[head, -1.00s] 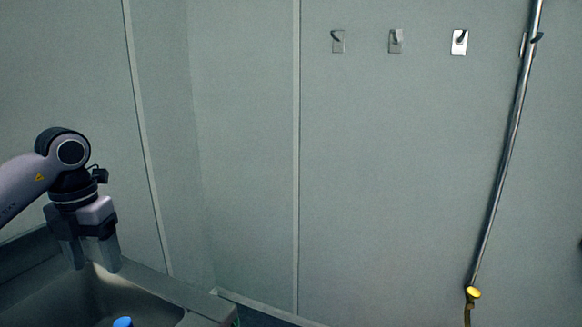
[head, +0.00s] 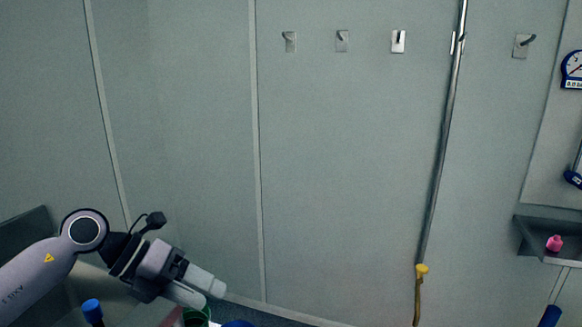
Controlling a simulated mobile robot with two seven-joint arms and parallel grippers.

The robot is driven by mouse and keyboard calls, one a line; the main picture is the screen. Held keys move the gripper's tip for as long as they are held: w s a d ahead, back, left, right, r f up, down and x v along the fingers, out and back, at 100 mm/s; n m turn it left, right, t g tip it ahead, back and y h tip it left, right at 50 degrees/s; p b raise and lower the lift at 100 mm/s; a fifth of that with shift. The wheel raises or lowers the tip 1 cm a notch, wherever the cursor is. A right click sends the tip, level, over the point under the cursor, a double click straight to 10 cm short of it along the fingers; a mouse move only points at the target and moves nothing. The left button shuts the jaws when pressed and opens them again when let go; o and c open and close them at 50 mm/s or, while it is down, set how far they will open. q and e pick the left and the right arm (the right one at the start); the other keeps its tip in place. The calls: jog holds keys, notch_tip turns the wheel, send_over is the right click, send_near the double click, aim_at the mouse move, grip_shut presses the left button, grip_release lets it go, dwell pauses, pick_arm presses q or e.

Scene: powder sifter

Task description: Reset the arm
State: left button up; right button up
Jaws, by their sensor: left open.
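My left arm comes in from the lower left in the head view. My left gripper (head: 200,290) is open and empty, with its fingers pointing right and slightly down. It is in front of the wall, above the lower edge of the picture. My right arm and gripper are not in view.
A blue-capped item (head: 92,310) is at the lower left, below my left arm. A green-rimmed container (head: 196,318) is below the gripper. Wall hooks (head: 398,41) and a long metal pole (head: 441,150) are on the wall. A shelf (head: 545,228) with a pink object (head: 555,242) is at right.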

pick_arm(q)
jog(key=s+d+r+n+t+h, duration=0.2)
jog(key=d+r+n+t+h, duration=0.4)
jog(key=d+r+h, duration=0.25)
jog(key=a+f+n+t+y, duration=0.55)
jog(key=n+y, duration=0.35)
jog(key=n, duration=0.4)
jog(key=a+f+n+t+y, duration=0.4)
jog(key=a+f+n+y, duration=0.3)
jog(key=n, duration=0.5)
jog(key=s+a+f+n+g+y, duration=0.1)
jog(key=s+f+n+g, duration=0.2)
jog(key=s+f+g, duration=0.7)
jog(key=s+a+f+n+g+y, duration=0.1)
jog(key=s+f+n+g, duration=0.45)
jog(key=s, duration=0.85)
jog(key=w+d+f+m+t+h+b, duration=0.1)
jog(key=w+f+t, duration=0.2)
jog(key=f, duration=0.3)
jog(key=w+d+f+m+t+h+b, duration=0.1)
jog(key=w+f+m+t, duration=0.1)
jog(key=w+f+t, duration=0.2)
jog(key=shift+w+d+f+t, duration=0.15)
jog(key=shift+d+f+t, duration=0.25)
jog(key=shift+f+t, duration=0.75)
jog(key=shift+f+g, duration=0.35)
